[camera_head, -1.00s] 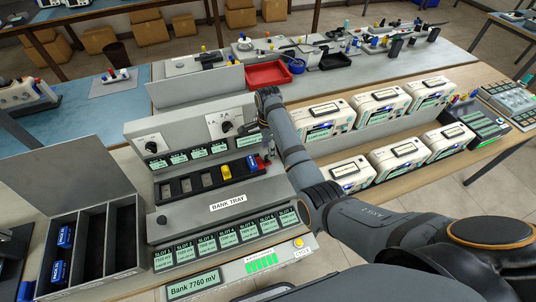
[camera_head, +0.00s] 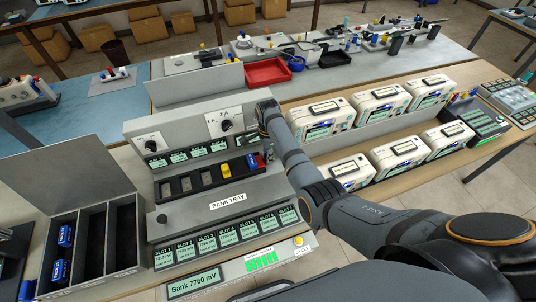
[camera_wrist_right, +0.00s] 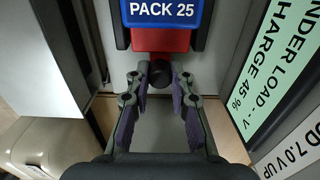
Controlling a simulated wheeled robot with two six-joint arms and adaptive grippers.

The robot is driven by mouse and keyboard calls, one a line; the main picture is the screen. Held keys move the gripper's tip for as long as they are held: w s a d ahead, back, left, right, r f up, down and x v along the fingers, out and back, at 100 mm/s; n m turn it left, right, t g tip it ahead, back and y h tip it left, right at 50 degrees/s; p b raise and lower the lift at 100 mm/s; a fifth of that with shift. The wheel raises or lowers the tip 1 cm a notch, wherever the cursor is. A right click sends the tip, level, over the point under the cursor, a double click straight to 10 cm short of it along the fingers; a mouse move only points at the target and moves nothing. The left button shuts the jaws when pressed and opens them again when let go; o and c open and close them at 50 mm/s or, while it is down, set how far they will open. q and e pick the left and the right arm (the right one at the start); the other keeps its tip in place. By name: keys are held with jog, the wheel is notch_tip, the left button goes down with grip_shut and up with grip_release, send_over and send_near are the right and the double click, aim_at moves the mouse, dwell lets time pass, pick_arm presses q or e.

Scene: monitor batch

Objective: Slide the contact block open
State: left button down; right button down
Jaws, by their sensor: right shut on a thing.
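The bank tray (camera_head: 172,193) is a dark row of slots on the grey bench unit. A blue pack sits at the row's right end; the right wrist view shows it labelled PACK 25 (camera_wrist_right: 165,10). Below it in that view is the red contact block (camera_wrist_right: 160,41) with a round black knob (camera_wrist_right: 160,74). My right gripper (camera_wrist_right: 160,90) has its two fingers on either side of the knob, shut on it. In the head view my right gripper (camera_head: 270,151) is small and partly hidden at the tray's right end. My left gripper is not in view.
An open grey bin (camera_head: 90,240) with blue packs stands at the left. Several white meters (camera_head: 370,105) fill the shelves right of my arm. A red tray (camera_head: 268,72) lies behind. Slot displays (camera_head: 220,240) line the unit's front.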

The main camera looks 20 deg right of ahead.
jog(key=shift+d+r, duration=0.1)
jog(key=shift+d, duration=0.1)
jog(key=shift+d+r+p, duration=0.1)
jog(key=shift+d+p, duration=0.35)
jog(key=shift+p, duration=0.1)
jog(key=shift+d, duration=0.35)
jog(key=shift+d+f, duration=0.1)
jog(key=shift+f, duration=0.1)
jog(key=c, duration=1.2)
grip_release()
